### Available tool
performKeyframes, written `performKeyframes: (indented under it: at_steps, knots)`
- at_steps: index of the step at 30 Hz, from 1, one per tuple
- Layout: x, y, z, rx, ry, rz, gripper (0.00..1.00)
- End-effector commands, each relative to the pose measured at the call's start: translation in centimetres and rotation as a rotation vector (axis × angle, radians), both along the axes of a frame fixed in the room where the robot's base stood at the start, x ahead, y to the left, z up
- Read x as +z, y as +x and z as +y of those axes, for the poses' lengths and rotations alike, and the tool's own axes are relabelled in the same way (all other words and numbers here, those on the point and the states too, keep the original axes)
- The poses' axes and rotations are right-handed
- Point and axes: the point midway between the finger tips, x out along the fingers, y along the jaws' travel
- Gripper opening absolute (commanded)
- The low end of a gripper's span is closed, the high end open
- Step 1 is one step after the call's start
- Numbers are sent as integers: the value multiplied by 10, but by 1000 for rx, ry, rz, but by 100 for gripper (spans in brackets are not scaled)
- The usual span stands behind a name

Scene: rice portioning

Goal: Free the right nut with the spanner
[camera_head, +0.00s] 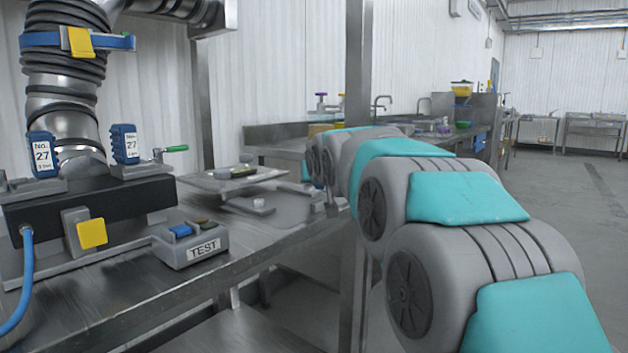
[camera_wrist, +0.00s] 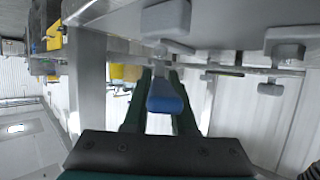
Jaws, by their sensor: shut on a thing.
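My gripper (camera_wrist: 162,78) shows in the wrist view as two dark fingers shut on a blue-ended grey piece (camera_wrist: 165,98); it may be the spanner, but I cannot tell for sure. Its grey part reaches up to a pale grey block at the top. In the head view my gripper is hidden behind my arm. The right nut itself is not clear there.
A ribbed metal pipe (camera_head: 62,90) rises from the fixture. A grey TEST box (camera_head: 190,244) sits on the steel bench (camera_head: 130,305). A green-handled lever (camera_head: 174,149) is beside the right block. A tray (camera_head: 228,180) lies farther back. A steel post (camera_head: 358,60) stands near my arm.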

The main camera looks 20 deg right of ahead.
Motion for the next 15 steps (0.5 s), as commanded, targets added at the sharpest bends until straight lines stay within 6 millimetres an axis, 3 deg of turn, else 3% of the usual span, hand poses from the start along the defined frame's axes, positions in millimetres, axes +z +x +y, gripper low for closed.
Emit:
performKeyframes:
  at_steps: [15]
  knots:
    - [22, 0, 0, 0, 0, -4, 0]
